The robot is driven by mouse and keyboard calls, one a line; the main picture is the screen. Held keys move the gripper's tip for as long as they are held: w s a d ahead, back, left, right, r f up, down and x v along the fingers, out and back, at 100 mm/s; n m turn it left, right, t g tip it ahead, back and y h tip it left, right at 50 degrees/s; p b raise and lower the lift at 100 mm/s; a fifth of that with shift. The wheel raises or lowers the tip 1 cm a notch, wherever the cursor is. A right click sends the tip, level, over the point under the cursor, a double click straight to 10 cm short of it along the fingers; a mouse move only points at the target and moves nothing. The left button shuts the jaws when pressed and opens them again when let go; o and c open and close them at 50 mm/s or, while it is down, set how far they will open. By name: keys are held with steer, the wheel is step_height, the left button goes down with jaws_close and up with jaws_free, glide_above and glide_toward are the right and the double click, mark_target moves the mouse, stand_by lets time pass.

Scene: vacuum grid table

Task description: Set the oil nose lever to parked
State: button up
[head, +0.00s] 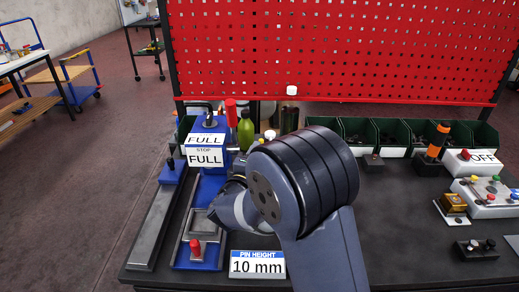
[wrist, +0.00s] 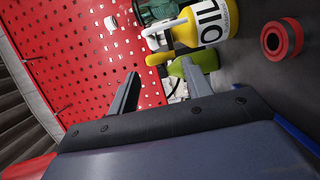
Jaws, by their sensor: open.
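A yellow oil can with a white label (wrist: 212,22) is at the upper right of the wrist view, tilted in that picture. A yellow part (wrist: 167,53) sticks out of it to the left, with a grey and white piece (wrist: 160,36) above; I cannot tell which part is the nose lever or how it is set. My gripper (wrist: 158,84) is open and empty, its fingers pointing toward the can and apart from it. In the head view my arm covers the gripper, and I cannot make out the can there.
A green bottle (head: 246,130) stands behind my arm; a blue fixture with FULL signs (head: 206,150) is left of it. A PIN HEIGHT sign (head: 257,264) is at the front edge. Green bins (head: 400,135) line the back below a red pegboard (head: 340,50). The front-right table is partly clear.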

steer(key=v, duration=0.4)
steer(key=shift+s, duration=0.2)
steer(key=x, duration=1.1)
steer(key=shift+p, duration=0.3)
steer(key=shift+f+b, duration=0.2)
steer(key=shift+b, duration=0.25)
steer(key=shift+s+r+y, duration=0.1)
steer(key=shift+y, duration=0.2)
steer(key=shift+r+p, duration=0.15)
steer(key=shift+p, duration=0.2)
